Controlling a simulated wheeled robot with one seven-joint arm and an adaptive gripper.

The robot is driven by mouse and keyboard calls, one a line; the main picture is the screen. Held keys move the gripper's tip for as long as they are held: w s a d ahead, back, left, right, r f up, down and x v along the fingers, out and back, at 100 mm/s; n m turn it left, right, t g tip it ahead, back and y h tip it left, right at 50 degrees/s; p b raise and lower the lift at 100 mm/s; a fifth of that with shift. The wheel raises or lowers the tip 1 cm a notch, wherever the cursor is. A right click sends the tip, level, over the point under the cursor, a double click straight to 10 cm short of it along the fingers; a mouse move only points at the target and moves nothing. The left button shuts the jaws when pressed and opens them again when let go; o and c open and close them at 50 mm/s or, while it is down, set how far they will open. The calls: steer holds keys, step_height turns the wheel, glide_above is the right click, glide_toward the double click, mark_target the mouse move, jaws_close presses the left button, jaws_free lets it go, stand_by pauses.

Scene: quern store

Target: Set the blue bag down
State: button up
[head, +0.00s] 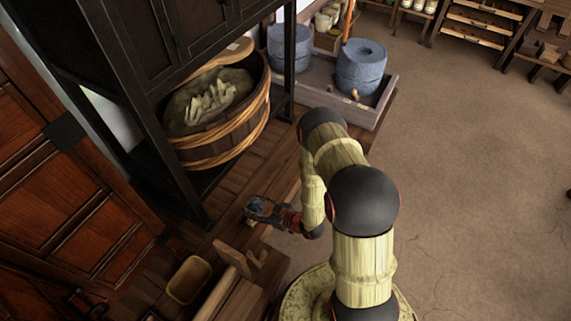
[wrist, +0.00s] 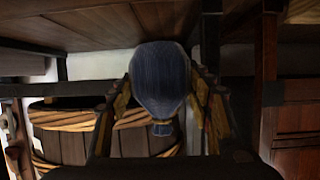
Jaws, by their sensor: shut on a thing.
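The blue bag (wrist: 160,82) fills the middle of the wrist view, a rounded dark blue striped bundle with a narrower tied part at its lower end. My gripper (wrist: 162,105) is shut on it, with a finger at each side. In the head view my gripper (head: 257,212) is small and low, at the end of my arm near the dark cabinet's post, and a bit of the blue bag (head: 254,204) shows at its tip. The bag seems to be above the wooden floor boards, but I cannot tell how high.
A wooden tub (head: 235,132) with pale contents stands under the dark cabinet (head: 150,50). Blue-grey millstones (head: 361,68) stand in a tray at the back. A small wooden bowl (head: 189,279) and a wooden bench (head: 232,256) are at lower left. Open earthen floor (head: 470,170) lies to the right.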

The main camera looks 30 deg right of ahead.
steer(key=shift+s+a+f+y, duration=0.1)
steer(key=shift+s+f+y, duration=0.05)
steer(key=shift+f, duration=0.25)
steer(key=shift+s+a+f+y, duration=0.1)
steer(key=shift+f+y, duration=0.05)
steer(key=shift+f, duration=0.25)
steer(key=shift+n, duration=0.3)
steer(key=w+d+f+b, duration=0.1)
steer(key=w+f+b, duration=0.1)
steer(key=w+f, duration=0.1)
steer(key=w+d+f+b, duration=0.2)
steer(key=w+f, duration=0.1)
steer(key=w, duration=0.2)
steer(key=w+d+f+b, duration=0.2)
steer(key=w+f+b, duration=0.1)
steer(key=w, duration=0.1)
steer(key=shift+w+f, duration=0.2)
steer(key=shift+f, duration=0.2)
steer(key=shift+w+d+f+b, duration=0.15)
steer(key=shift+f+b, duration=0.5)
steer(key=shift+f, duration=0.9)
steer(key=shift+f, duration=0.1)
steer(key=o, duration=1.4)
